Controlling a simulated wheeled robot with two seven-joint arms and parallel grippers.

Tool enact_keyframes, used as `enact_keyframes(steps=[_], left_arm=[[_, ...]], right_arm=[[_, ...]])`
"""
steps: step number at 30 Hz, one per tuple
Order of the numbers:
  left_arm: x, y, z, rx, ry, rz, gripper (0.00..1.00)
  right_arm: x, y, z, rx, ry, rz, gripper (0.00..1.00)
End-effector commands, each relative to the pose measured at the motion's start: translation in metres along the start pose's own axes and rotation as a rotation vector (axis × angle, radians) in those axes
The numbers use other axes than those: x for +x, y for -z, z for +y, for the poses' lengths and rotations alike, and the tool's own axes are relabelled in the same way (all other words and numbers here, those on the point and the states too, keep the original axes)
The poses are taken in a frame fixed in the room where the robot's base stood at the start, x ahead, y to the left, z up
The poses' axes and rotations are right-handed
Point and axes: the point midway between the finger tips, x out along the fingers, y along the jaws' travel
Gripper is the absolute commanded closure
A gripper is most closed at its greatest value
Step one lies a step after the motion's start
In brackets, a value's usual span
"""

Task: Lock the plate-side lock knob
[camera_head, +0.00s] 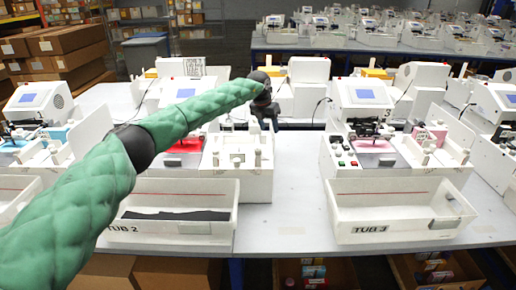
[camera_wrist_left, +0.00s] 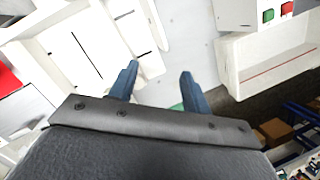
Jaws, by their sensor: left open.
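The pen plotter nearest my left arm has a white body (camera_head: 240,184), a red plate area (camera_head: 184,145) and small white posts and knobs (camera_head: 237,160) on top. I cannot tell which of these is the plate-side lock knob. My left gripper (camera_head: 266,124) points down above the right rear part of this plotter. In the left wrist view the gripper (camera_wrist_left: 160,72) has its two dark fingers apart with nothing between them. White plotter parts (camera_wrist_left: 85,55) lie to the left of the fingers, and grey table shows beyond their tips. My right gripper is out of view.
Tub 2 (camera_head: 165,230) stands in front of this plotter, with dark material inside. Tub 3 (camera_head: 400,235) stands in front of the plotter to the right, whose green and red buttons (camera_wrist_left: 277,12) show in the wrist view. Bare table (camera_head: 285,190) separates the two stations.

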Motion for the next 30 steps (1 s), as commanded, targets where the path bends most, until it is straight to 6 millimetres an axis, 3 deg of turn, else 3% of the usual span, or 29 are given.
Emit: enact_keyframes(steps=[6, 12, 20, 30], left_arm=[[-0.004, 0.034, 0.020, -0.375, -0.129, 0.161, 0.52], [-0.006, 0.045, 0.021, -0.600, -0.171, 0.203, 0.52], [0.000, 0.046, 0.021, -0.664, -0.175, 0.198, 0.52], [0.039, 0.056, 0.024, -0.661, -0.174, 0.198, 0.52]], right_arm=[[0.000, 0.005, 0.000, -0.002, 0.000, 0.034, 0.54], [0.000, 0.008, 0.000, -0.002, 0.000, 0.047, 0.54], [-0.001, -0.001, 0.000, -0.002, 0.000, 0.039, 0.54], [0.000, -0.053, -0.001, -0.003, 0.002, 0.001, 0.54]])
